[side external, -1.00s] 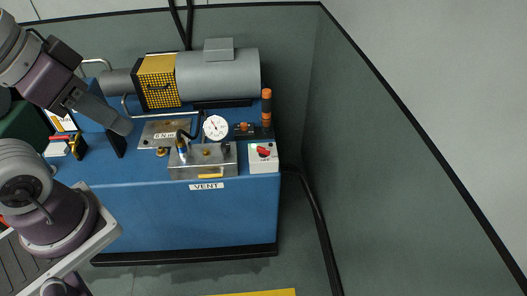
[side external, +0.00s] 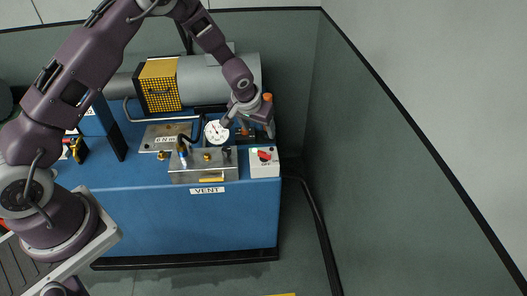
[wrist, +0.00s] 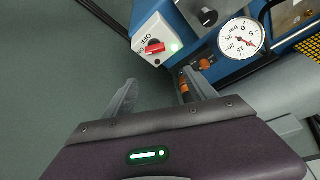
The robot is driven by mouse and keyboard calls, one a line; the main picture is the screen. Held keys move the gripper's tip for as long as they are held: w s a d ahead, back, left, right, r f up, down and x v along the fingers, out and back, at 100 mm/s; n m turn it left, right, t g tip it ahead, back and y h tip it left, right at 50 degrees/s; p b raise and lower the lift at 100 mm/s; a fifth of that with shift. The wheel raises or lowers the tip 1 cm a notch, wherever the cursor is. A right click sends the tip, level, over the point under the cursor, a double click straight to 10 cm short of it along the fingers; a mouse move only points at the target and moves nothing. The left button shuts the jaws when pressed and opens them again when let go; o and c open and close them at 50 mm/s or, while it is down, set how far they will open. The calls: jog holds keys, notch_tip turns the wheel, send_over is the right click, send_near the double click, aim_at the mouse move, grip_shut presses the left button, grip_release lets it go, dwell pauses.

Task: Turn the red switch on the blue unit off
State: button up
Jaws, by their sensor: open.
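The red switch (side external: 264,156) is on a white box (side external: 265,170) at the right front corner of the blue unit (side external: 190,220). My gripper (side external: 250,130) is over the right end of the unit, behind and above the switch. In the wrist view my gripper (wrist: 163,88) is open and empty, its fingers spread apart below the switch and not touching it.
A round dial gauge (side external: 216,132), a metal block (side external: 203,165) with brass fittings and an orange-handled lever (side external: 267,98) stand close by. A grey motor cylinder (side external: 215,75) lies behind. The floor right of the unit is clear except for black cables (side external: 315,210).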

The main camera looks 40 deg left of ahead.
aim_at(264, 153)
jog(key=x, duration=0.4)
jog(key=s+x, duration=0.1)
jog(key=x, duration=0.3)
jog(key=s+d+f+x, duration=0.1)
jog(key=x, duration=0.3)
jog(key=shift+w+f, duration=0.15)
jog(key=c, duration=1.4)
jog(key=shift+m, duration=0.3)
jog(key=m+h, duration=0.1)
jog(key=m, duration=0.1)
jog(key=m+h, duration=0.1)
jog(key=m, duration=0.2)
jog(key=shift+a+m+h, duration=0.25)
jog(key=shift+m+h, duration=0.05)
jog(key=m+h, duration=0.1)
jog(key=m, duration=0.2)
jog(key=m+g+h, duration=0.1)
jog(key=m, duration=0.1)
jog(key=shift+a+m, duration=0.1)
jog(key=shift+m, duration=0.3)
jog(key=shift+g, duration=0.3)
jog(key=o, duration=1.4)
